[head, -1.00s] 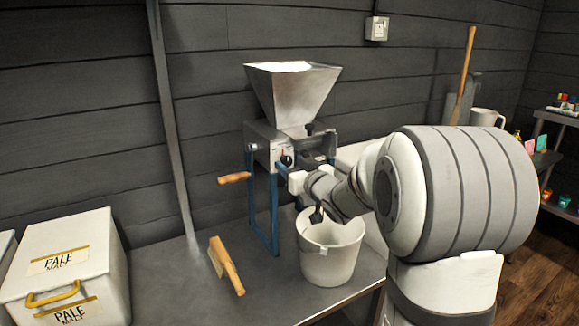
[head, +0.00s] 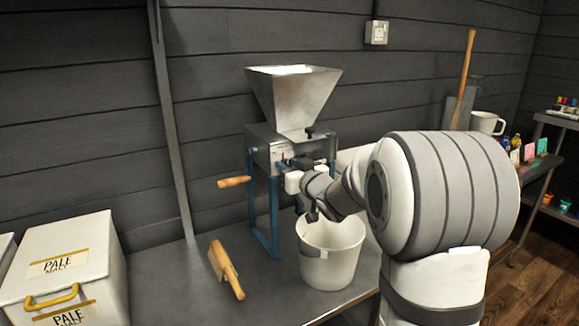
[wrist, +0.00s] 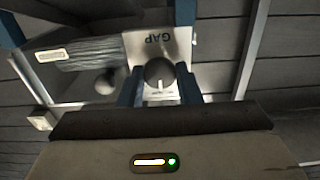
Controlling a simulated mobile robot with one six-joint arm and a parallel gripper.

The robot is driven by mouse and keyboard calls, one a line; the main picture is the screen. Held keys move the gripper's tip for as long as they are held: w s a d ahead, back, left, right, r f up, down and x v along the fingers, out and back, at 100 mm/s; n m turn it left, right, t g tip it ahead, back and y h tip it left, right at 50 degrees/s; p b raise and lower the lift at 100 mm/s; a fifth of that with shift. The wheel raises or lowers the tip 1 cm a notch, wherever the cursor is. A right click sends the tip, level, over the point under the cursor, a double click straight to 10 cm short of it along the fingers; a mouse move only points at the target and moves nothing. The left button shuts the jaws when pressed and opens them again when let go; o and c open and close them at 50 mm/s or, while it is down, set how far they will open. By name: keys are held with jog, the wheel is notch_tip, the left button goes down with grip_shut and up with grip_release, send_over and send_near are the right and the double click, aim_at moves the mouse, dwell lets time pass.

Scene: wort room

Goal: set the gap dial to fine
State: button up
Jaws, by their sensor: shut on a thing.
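The malt mill (head: 295,140), with a steel hopper and blue legs, stands on the bench. Its gap dial is on the front and is hidden behind my gripper (head: 292,172) in the head view. In the wrist view the dial's dark round knob (wrist: 158,70) sits below the upside-down word GAP on a pale plate (wrist: 142,46). My gripper's fingers (wrist: 158,88) are on both sides of the knob, shut on it. A white mark shows at the knob's lower edge. I cannot read which setting it points to.
A white bucket (head: 330,258) stands under the mill and my arm. A wooden-handled brush (head: 226,268) lies on the bench to its left. The mill's wooden crank handle (head: 234,182) sticks out left. White PALE MALT bins (head: 70,240) stand at far left.

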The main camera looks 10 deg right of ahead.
jog(key=shift+n+b, duration=0.3)
jog(key=shift+b, duration=0.05)
jog(key=n+b, duration=0.6)
jog(key=n, duration=0.2)
jog(key=shift+a+f, duration=0.1)
jog(key=shift+a, duration=0.05)
jog(key=shift+n+b, duration=0.3)
dwell(0.3)
jog(key=o, duration=0.9)
jog(key=shift+s+d, duration=0.25)
jog(key=shift+s, duration=0.3)
jog(key=p+v, duration=0.2)
jog(key=v, duration=0.4)
jog(key=shift+s, duration=0.4)
